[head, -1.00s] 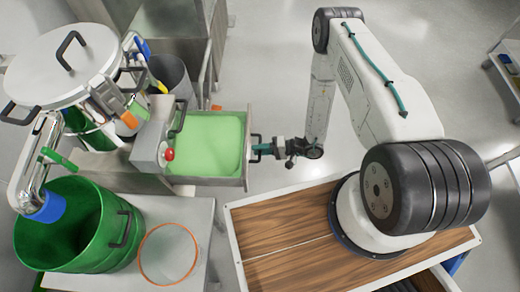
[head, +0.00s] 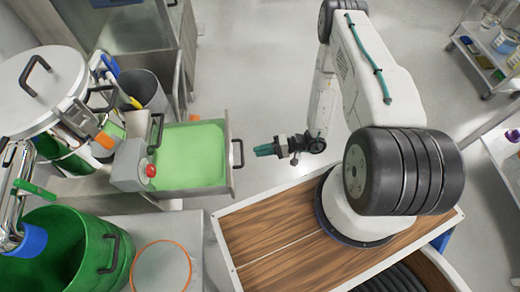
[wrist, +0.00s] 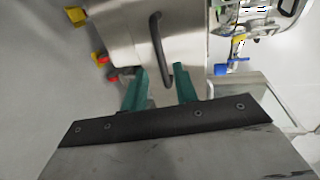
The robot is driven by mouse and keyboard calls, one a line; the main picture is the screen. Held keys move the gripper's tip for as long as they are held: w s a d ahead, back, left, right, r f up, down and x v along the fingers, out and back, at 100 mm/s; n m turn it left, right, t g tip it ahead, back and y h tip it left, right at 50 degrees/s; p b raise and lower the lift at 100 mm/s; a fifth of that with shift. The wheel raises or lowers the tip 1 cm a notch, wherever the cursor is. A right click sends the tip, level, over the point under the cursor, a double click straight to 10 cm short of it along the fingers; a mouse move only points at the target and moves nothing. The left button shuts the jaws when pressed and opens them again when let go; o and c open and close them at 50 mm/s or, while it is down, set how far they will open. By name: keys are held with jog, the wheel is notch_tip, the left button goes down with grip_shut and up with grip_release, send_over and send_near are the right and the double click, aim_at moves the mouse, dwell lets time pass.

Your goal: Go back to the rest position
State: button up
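My gripper (head: 257,151) points left in the head view, a short gap to the right of the dark handle (head: 238,153) on the tray's front. In the wrist view my gripper (wrist: 161,84) shows two teal fingers apart with nothing between them. The handle (wrist: 156,48) stands ahead of them on a steel front panel. The steel tray (head: 231,185) holds a flat green fill and sticks out of its housing. My arm is bent, reaching out from its base over the wooden deck.
A grey box with a red button (head: 151,171) sits left of the tray. A green drum (head: 95,232) and a clear orange-rimmed container (head: 162,270) stand at lower left. A shelf cart (head: 470,42) is at upper right. The floor above my gripper is clear.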

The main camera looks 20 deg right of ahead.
dwell(0.3)
jog(key=s+d+r+n+g+h, duration=0.1)
jog(key=s+r+h, duration=0.4)
jog(key=r, duration=1.4)
jog(key=s+d+r+n+g+h, duration=0.1)
jog(key=s+r+h, duration=0.4)
jog(key=r, duration=1.4)
jog(key=s+d+r+n+g+h, duration=0.1)
jog(key=s+d+r+h, duration=0.2)
jog(key=r, duration=1.6)
jog(key=shift+s+d+r+h, duration=0.35)
jog(key=shift+s+h, duration=0.65)
jog(key=shift+s, duration=1.15)
